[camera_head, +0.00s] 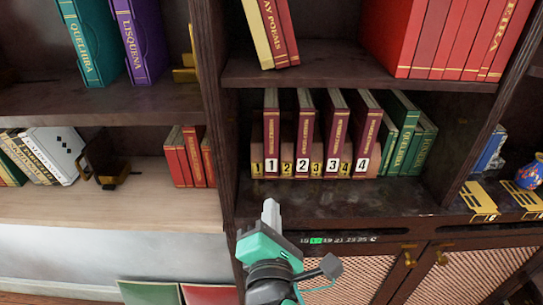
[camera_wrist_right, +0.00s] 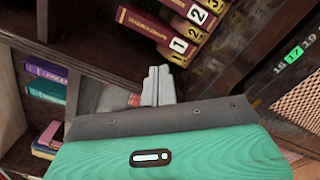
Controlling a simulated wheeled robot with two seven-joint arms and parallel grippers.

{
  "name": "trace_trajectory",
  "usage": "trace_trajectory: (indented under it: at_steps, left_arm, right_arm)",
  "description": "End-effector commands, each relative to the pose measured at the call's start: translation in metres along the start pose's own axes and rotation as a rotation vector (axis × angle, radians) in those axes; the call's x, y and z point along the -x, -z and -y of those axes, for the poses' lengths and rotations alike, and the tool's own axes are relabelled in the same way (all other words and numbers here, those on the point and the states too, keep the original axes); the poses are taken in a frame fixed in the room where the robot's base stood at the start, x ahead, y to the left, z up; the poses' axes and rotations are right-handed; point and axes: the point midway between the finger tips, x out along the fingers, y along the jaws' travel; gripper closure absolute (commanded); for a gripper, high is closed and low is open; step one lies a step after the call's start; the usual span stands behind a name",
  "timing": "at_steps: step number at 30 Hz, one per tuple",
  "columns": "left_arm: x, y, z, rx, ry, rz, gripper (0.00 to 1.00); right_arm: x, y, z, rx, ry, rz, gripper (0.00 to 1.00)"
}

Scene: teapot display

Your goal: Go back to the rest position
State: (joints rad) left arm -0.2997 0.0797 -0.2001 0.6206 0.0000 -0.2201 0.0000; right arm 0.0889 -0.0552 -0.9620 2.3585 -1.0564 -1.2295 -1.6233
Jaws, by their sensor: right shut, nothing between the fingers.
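My right gripper (camera_head: 270,211) is in front of the dark bookcase, just below and in front of the shelf with the numbered books. It is shut and empty. In the right wrist view its fingers (camera_wrist_right: 157,85) are pressed together, pointing toward the shelf. The maroon books (camera_head: 302,135) labelled 1 to 4 stand upright on the shelf, apart from the gripper. They also show at the top of the right wrist view (camera_wrist_right: 160,25). My left gripper does not show in either view.
Green books (camera_head: 404,140) stand right of the numbered ones. The shelf's front edge (camera_head: 340,217) and the mesh cabinet doors (camera_head: 470,275) are close to my right arm. A blue vase (camera_head: 530,174) stands at the far right. The pale lower shelf (camera_head: 120,208) at left has bare room.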

Motion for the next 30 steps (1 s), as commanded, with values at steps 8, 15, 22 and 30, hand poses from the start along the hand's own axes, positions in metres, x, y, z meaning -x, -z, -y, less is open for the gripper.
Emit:
trace_trajectory:
  at_steps: [8,15,22,30]
  left_arm:
    - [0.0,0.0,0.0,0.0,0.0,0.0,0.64]
    - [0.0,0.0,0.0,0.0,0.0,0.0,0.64]
    - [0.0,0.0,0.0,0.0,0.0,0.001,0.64]
    - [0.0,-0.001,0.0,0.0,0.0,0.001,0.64]
  right_arm:
    - [-0.007,0.009,0.076,-0.297,0.22,-0.082,1.0]
    - [0.022,0.022,0.217,-0.89,0.683,-0.067,1.0]
    - [0.085,0.021,0.316,-1.365,1.073,0.145,1.0]
    - [0.15,0.008,0.375,-1.695,1.348,0.452,1.0]
